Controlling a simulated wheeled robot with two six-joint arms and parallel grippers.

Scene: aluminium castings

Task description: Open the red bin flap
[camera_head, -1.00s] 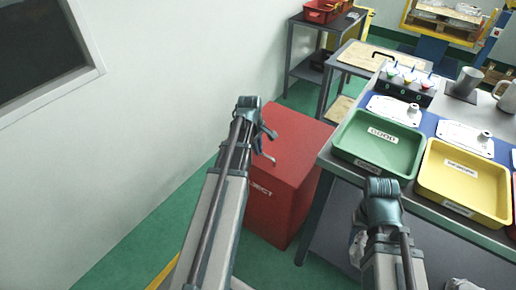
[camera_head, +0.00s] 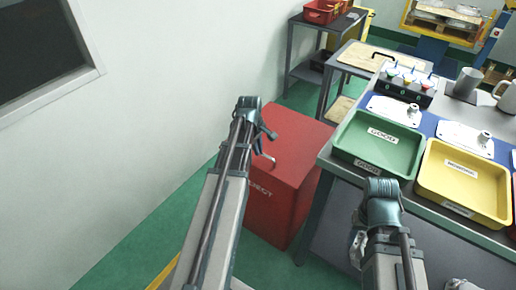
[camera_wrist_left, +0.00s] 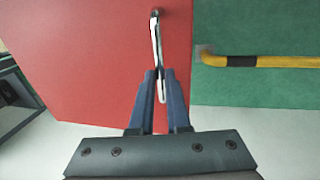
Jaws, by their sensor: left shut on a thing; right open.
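The red bin (camera_head: 283,200) stands on the floor left of the workbench, with white lettering, partly hidden, on its front. Its red top (camera_head: 300,138) lies flat and looks closed. My left gripper (camera_head: 268,147) is at the top's left edge, and my left arm hides part of the bin. In the left wrist view, a thin metal handle (camera_wrist_left: 155,35) stands against the red surface (camera_wrist_left: 90,60), and my left gripper (camera_wrist_left: 160,82) is shut on its lower end. My right gripper (camera_head: 358,248) is open beside the bench's front, partly hidden by its wrist.
The workbench (camera_head: 332,160) holds a green tray (camera_head: 400,158), a yellow tray (camera_head: 440,188), white castings (camera_head: 395,109) and mugs (camera_head: 467,82). A wall (camera_head: 150,120) rises close on the left. A yellow and black rail (camera_wrist_left: 275,61) shows in the wrist view.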

